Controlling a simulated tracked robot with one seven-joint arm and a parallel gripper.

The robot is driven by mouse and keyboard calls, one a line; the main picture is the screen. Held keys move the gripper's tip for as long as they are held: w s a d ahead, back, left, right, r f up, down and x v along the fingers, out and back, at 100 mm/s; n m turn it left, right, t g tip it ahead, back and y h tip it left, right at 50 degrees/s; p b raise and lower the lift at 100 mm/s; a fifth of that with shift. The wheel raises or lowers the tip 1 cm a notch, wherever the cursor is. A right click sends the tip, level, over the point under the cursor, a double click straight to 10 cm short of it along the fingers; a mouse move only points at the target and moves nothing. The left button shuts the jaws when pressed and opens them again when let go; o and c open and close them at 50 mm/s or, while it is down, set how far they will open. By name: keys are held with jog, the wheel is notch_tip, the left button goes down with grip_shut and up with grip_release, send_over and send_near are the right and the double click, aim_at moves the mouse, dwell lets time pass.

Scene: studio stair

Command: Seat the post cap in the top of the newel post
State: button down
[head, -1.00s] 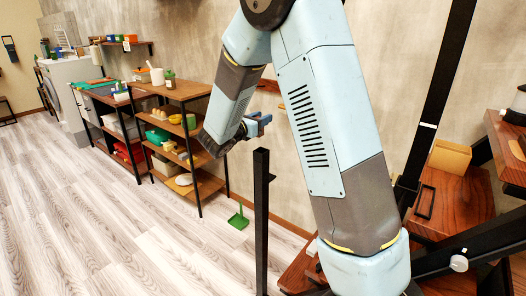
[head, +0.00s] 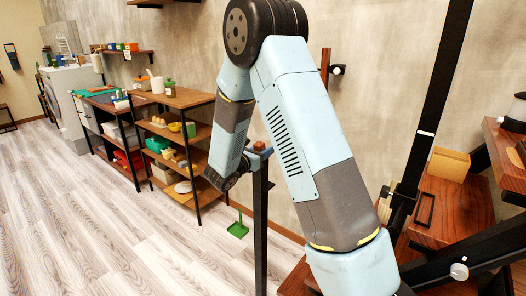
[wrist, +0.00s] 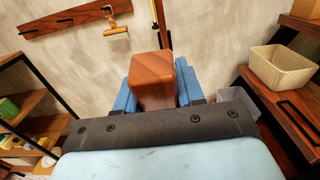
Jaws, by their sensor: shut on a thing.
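The newel post (head: 261,225) is a slim black upright in the head view. My gripper (head: 257,154) is at the post's top end and covers it. It is shut on the post cap, a reddish-brown wooden block. A bit of the cap (head: 259,145) shows above the blue fingers in the head view. In the wrist view the cap (wrist: 153,82) sits between the two blue fingers of my gripper (wrist: 156,88). The cap's underside and the post's top are hidden, so I cannot tell whether they touch or how they line up.
Shelves (head: 178,97) with kitchen things stand behind on the left. A green dustpan (head: 238,228) lies on the floor beyond the post. Wooden stair treads (head: 455,210) and a black rail (head: 470,252) are on the right. A cream basket (wrist: 280,68) shows in the wrist view.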

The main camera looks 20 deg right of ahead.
jog(key=c, duration=1.1)
grip_release()
jog(key=shift+f, duration=0.1)
jog(key=o, duration=0.4)
jog(key=shift+a, duration=0.1)
